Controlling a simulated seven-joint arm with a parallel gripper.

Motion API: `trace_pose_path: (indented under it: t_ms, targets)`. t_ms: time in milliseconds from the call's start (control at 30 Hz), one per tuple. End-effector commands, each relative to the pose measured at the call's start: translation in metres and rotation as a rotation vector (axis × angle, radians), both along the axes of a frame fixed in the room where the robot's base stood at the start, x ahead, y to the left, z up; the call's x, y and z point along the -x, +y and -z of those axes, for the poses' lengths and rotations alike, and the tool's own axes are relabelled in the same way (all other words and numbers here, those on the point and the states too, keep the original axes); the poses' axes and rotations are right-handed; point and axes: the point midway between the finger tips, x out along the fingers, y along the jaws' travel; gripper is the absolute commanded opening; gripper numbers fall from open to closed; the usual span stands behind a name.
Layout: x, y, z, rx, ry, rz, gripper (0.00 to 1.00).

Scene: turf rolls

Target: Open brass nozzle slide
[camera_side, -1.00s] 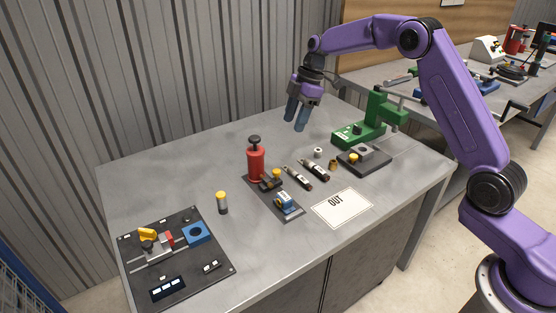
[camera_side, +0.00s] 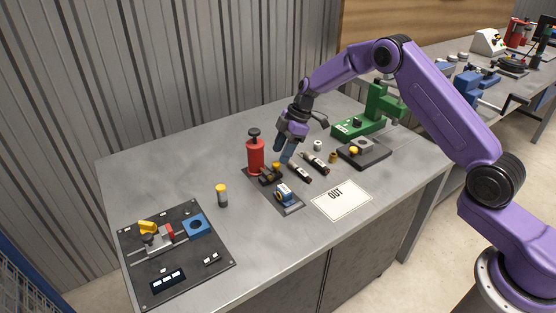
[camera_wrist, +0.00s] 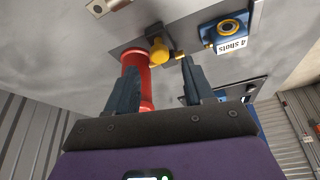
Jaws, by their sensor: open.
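A dark plate (camera_side: 288,208) carries a red pump bottle (camera_side: 255,156), a small dark nozzle block with a yellow knob (camera_side: 277,167), and a blue unit (camera_side: 284,194). I take the yellow knob and small brass piece (camera_wrist: 179,55) to be the nozzle slide; which part slides is unclear. My gripper (camera_side: 283,160) points down just above the knob, its fingers partly covering that area. In the wrist view my gripper (camera_wrist: 159,66) is open and empty, with the yellow knob (camera_wrist: 159,51) just beyond the fingertips and the red bottle (camera_wrist: 139,75) near the left finger.
Two dark cylinders (camera_side: 315,162) lie right of the plate, near a white OUT card (camera_side: 342,199). A green press (camera_side: 360,122) stands behind right. A yellow-capped vial (camera_side: 221,195) and a fixture board (camera_side: 150,282) are left. Open table lies between.

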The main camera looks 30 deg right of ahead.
Motion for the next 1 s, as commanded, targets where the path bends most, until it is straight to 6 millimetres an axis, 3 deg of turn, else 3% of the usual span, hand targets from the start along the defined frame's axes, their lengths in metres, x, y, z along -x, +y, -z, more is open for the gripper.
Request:
trace_pose_path:
  t_ms: [100,300,667,800,833,1000]
  targets:
    - [-0.001,0.007,0.017,0.001,0.001,-0.001,0.52]
    - [-0.004,0.013,0.033,0.0,0.0,0.0,0.52]
    - [-0.004,0.015,0.037,0.0,-0.001,-0.001,0.52]
    - [-0.004,0.014,0.037,0.0,-0.001,0.0,0.07]
    - [-0.004,0.014,0.036,0.0,-0.001,0.0,0.0]
    - [-0.003,0.014,0.036,0.0,0.0,0.0,0.0]
